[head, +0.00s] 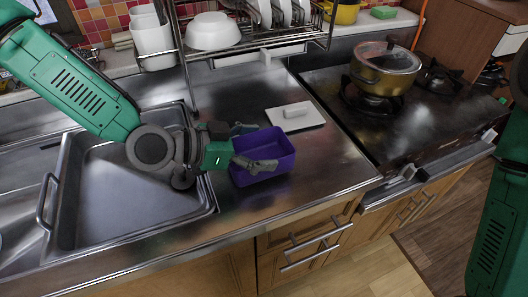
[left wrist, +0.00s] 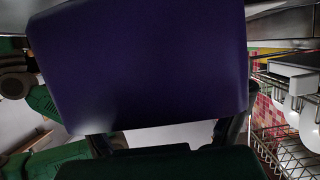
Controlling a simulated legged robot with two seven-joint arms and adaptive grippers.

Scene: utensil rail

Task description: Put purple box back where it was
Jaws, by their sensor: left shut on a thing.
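The purple box (head: 280,150) is an open-topped, dark purple bin at the right part of the steel counter, just right of the sink. My left gripper (head: 254,147) reaches it from the left and is shut on it, with its fingers at the box's left side. In the left wrist view, the purple box (left wrist: 140,65) fills most of the upper picture, and the gripper's fingers show below it. From the head view I cannot tell whether the box rests on the counter or hangs just above it. My right gripper is out of view.
A white slab with a handle (head: 296,115) lies behind the box. The sink (head: 120,205) is to the left. A dish rack (head: 290,45) with bowls and plates is at the back. A stove with a lidded pot (head: 385,75) stands right. The counter's front edge is close to the box.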

